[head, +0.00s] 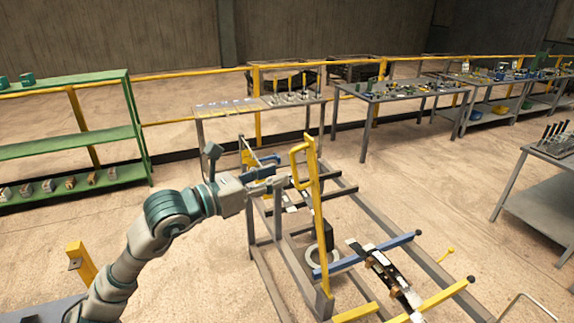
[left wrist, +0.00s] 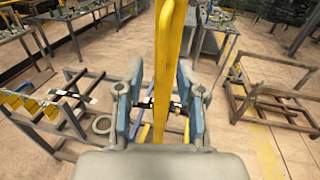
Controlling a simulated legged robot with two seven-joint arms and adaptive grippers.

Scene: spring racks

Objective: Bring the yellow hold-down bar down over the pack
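The yellow hold-down bar (head: 316,220) stands nearly upright at the near side of the grey rack, with a loop handle (head: 294,170) near its top. The dark leaf-spring pack (head: 388,272) lies across the rack to the right of the bar's foot. My left gripper (head: 280,178) is at the upper part of the bar, beside the handle. In the left wrist view, the bar (left wrist: 165,70) runs between the two spread blue-padded fingers (left wrist: 160,92), with gaps showing. Whether it lies fully within their reach is hard to tell. My right gripper is out of view.
The rack's blue cross bar (head: 365,255) and yellow arm (head: 445,298) border the pack. A pale ring (head: 322,254) lies by the rack.

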